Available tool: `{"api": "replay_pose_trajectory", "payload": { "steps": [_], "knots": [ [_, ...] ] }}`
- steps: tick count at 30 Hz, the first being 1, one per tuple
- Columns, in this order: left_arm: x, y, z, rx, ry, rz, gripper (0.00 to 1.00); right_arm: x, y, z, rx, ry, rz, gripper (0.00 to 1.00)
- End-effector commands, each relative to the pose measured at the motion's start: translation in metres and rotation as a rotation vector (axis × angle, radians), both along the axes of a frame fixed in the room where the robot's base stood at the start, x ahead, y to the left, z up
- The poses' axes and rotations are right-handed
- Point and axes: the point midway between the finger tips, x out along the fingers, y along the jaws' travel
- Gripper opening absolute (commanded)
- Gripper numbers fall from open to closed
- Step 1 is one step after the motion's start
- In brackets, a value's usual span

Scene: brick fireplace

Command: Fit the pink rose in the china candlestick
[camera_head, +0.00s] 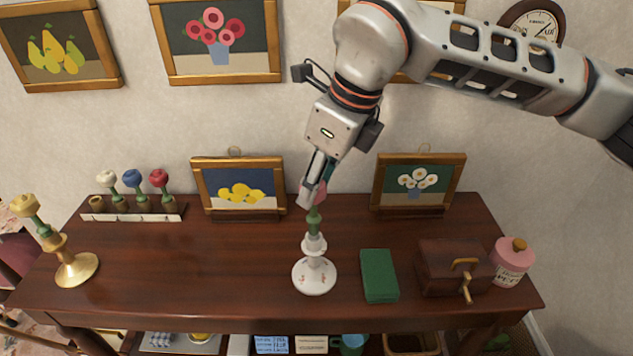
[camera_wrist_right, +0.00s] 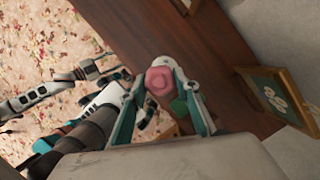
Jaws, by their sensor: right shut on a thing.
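The pink rose (camera_head: 320,188) is upright between the fingers of my right gripper (camera_head: 313,190), which is shut on its bloom. Its green stem points down at the white china candlestick (camera_head: 314,277), which stands on the table's front middle. The stem's lower end meets the candlestick's top in the head view; I cannot tell how deep it sits. In the right wrist view the rose (camera_wrist_right: 158,82) is between the fingertips, with the candlestick's white base partly hidden behind it. My left gripper (camera_wrist_right: 90,70) shows small in the right wrist view, away from the table; its jaws are unclear.
A green book (camera_head: 379,275), a brown box (camera_head: 455,268) and a pink jar (camera_head: 510,262) stand to the right. A brass candlestick (camera_head: 77,269) with a yellow rose is at the left. A rack (camera_head: 150,217) holds several roses. Small framed pictures stand behind.

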Motion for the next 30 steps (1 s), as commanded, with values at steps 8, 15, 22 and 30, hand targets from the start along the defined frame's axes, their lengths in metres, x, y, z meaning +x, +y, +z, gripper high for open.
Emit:
{"api": "replay_pose_trajectory", "payload": {
  "steps": [8,15,22,30],
  "knots": [
    [-0.001,0.0,-0.005,0.0,0.003,0.0,0.4,0.0,0.0,-0.006,0.0,0.0,0.0,0.16],
    [-0.003,0.0,-0.009,-0.001,0.007,0.0,0.4,0.0,0.0,-0.011,0.0,0.0,0.0,0.16],
    [-0.004,0.0,-0.012,0.0,0.01,0.0,0.4,0.0,0.0,-0.016,0.0,0.0,0.0,0.16],
    [-0.005,0.0,-0.016,0.0,0.012,0.0,0.4,0.0,0.0,-0.022,0.0,0.0,0.0,0.16]
  ]
}}
